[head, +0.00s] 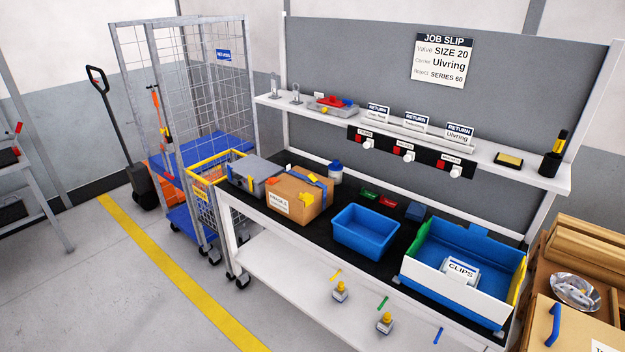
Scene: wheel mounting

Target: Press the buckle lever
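A cardboard box (318,208) with a white label on its front stands on the black bench top (352,212), left of the middle. A blue strap (318,182) runs over the box. Small yellow parts (306,200) and an orange part (273,181) sit at the box's edges. The frame is too coarse to tell which of these, if any, is the buckle lever, or how it stands. Neither of my grippers is in view.
A grey case (250,172) lies left of the box. A blue bin (365,232) and a larger blue tray (465,248) marked CLIPS stand to the right. A shelf (510,172) runs above the bench. A wire cage cart (190,100) stands at the left.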

